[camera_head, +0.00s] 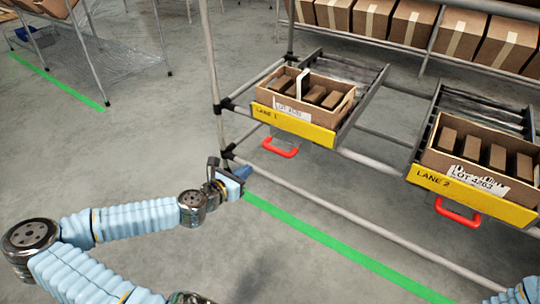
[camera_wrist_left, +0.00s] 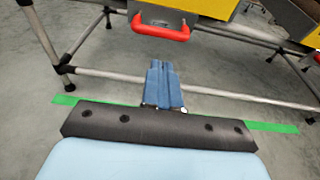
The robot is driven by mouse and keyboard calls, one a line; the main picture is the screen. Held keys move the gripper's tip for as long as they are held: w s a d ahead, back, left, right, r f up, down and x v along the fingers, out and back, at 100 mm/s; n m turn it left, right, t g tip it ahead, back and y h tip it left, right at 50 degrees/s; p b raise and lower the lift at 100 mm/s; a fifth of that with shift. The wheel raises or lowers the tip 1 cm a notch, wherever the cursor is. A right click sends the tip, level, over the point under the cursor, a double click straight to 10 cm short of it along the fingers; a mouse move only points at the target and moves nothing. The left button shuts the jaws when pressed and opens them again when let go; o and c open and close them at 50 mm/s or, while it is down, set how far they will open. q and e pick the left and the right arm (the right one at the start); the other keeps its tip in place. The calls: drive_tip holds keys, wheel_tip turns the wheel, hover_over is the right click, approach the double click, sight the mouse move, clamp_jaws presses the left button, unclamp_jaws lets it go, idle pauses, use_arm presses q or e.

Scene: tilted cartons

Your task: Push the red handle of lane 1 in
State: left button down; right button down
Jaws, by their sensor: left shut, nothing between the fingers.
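The red handle of lane 1 (camera_head: 280,147) hangs below the yellow "LANE 1" board (camera_head: 293,124) at the front of the left lane. It also shows in the left wrist view (camera_wrist_left: 160,30), at the top and beyond the fingertips. My left gripper (camera_head: 244,170) is shut and empty, below and to the left of that handle, apart from it. In the left wrist view its blue fingers (camera_wrist_left: 162,80) are together and point toward the handle. My right gripper is not in view; only a bit of my right arm shows at the bottom right corner.
A carton (camera_head: 310,88) with brown boxes sits tilted in lane 1. Lane 2 has a similar carton (camera_head: 470,152) and its own red handle (camera_head: 457,212). A grey rack post (camera_head: 212,75) stands left of lane 1, and a low rail (camera_head: 330,205) runs below the lanes.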

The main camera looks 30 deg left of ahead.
sight(274, 151)
use_arm(q)
drive_tip(key=b+x, duration=0.2)
drive_tip(key=x, duration=1.1)
drive_tip(key=shift+w+b, duration=0.15)
drive_tip(key=shift+b, duration=0.2)
drive_tip(key=shift+w, duration=0.1)
drive_tip(key=x, duration=0.2)
drive_tip(key=r+x, duration=0.1)
drive_tip(key=x, duration=0.2)
drive_tip(key=shift+w, duration=0.25)
drive_tip(key=shift+r, duration=0.15)
